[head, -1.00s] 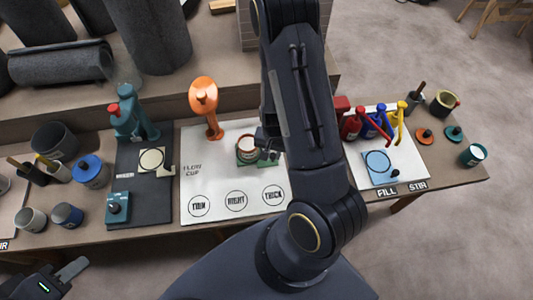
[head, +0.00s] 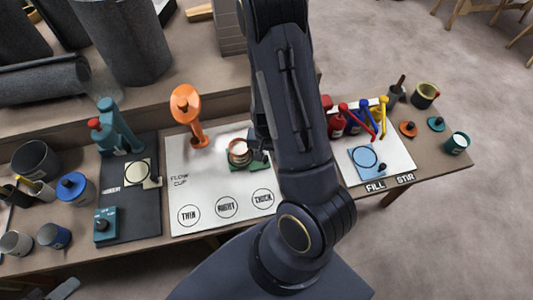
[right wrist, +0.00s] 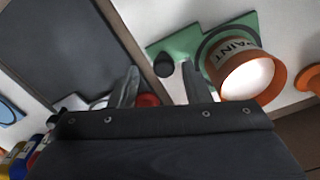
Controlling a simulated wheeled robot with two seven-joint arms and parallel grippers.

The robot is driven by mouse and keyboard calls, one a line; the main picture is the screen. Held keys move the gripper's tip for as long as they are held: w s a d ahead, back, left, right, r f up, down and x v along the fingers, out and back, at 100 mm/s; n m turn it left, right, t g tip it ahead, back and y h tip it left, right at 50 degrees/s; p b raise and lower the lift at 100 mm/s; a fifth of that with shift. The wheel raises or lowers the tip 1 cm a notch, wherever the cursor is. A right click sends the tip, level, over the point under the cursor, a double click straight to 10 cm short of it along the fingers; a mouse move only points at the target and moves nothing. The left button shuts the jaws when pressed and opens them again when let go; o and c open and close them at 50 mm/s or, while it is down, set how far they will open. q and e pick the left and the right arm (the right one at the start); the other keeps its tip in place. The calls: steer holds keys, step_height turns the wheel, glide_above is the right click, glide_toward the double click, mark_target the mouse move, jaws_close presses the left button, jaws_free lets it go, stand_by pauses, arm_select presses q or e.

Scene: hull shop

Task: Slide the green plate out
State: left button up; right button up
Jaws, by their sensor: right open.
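The green plate (head: 258,163) lies on the white flow cup mat with a paint can (head: 239,151) standing on it. My right arm hides its right side in the head view. In the right wrist view the green plate (right wrist: 185,46) has a black knob (right wrist: 163,66) near one corner, and the orange-rimmed can (right wrist: 245,75) stands on a dark ring. My right gripper (right wrist: 160,73) is open, with the knob showing between its fingertips. Contact cannot be told. My left gripper (head: 62,290) shows only in part at the bottom left.
The orange flow cup stand (head: 187,110) rises just behind and left of the can. Red, blue and yellow taps (head: 358,118) stand right of my arm above a blue plate (head: 368,160). The front of the mat, with its printed circles (head: 226,207), is clear.

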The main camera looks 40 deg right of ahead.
step_height(320, 180, up, 7)
steer(key=shift+f+p, duration=0.1)
steer(key=shift+p, duration=0.55)
